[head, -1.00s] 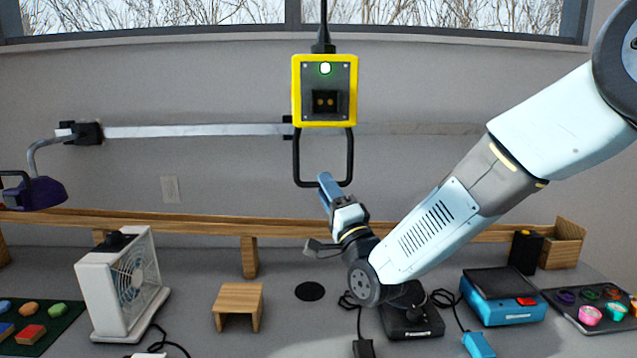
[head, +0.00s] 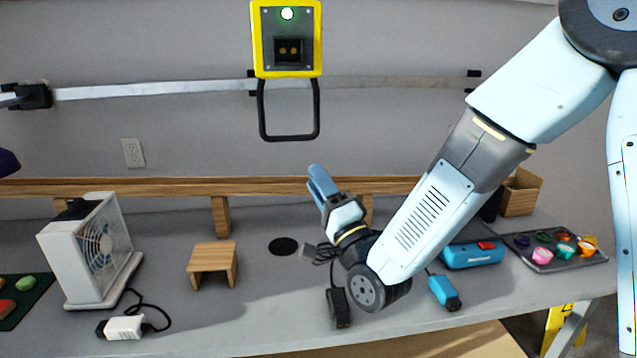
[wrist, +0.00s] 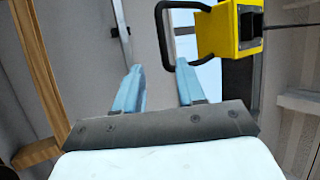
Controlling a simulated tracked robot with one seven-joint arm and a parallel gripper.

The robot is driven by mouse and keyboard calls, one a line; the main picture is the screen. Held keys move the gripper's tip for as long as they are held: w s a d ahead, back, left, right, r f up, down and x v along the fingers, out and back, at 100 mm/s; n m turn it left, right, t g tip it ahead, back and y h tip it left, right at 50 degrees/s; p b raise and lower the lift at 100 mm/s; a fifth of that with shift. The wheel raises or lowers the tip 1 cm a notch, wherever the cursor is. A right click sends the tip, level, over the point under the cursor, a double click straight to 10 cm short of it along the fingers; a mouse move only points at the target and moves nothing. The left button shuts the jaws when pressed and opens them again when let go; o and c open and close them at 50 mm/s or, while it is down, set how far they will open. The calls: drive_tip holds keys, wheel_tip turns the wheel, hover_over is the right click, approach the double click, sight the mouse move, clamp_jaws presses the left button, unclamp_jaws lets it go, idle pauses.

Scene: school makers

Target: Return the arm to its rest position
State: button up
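My gripper (head: 319,180) is at the middle of the head view, above the grey bench and in front of the wall. Its blue fingers point up and to the left, and they overlap in this view. In the wrist view the two blue fingers (wrist: 160,86) stand apart with nothing between them. A yellow-framed box (head: 286,40) with a green light and a black loop handle hangs ahead of the gripper. The yellow box (wrist: 231,32) and its handle also show at the top right of the wrist view. My arm hides part of the bench's right side.
A white fan (head: 92,250), a small wooden stand (head: 213,264) and a white adapter (head: 124,328) are on the bench at left. A blue device (head: 472,254) and a tray with coloured pieces (head: 575,266) are at right. A wooden rail (head: 150,187) runs along the back.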

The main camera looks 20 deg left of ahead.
drive_tip(key=w+d+n+h, duration=0.4)
drive_tip(key=w+d+h, duration=0.3)
drive_tip(key=w+d, duration=0.2)
drive_tip(key=w+d+r+g+h, duration=0.1)
drive_tip(key=d+h, duration=0.6)
drive_tip(key=d, duration=0.8)
drive_tip(key=s+d+g+h, duration=0.6)
drive_tip(key=s+d+g, duration=0.1)
drive_tip(key=s+d, duration=1.3)
drive_tip(key=shift+d+r, duration=0.2)
drive_tip(key=shift+d, duration=0.75)
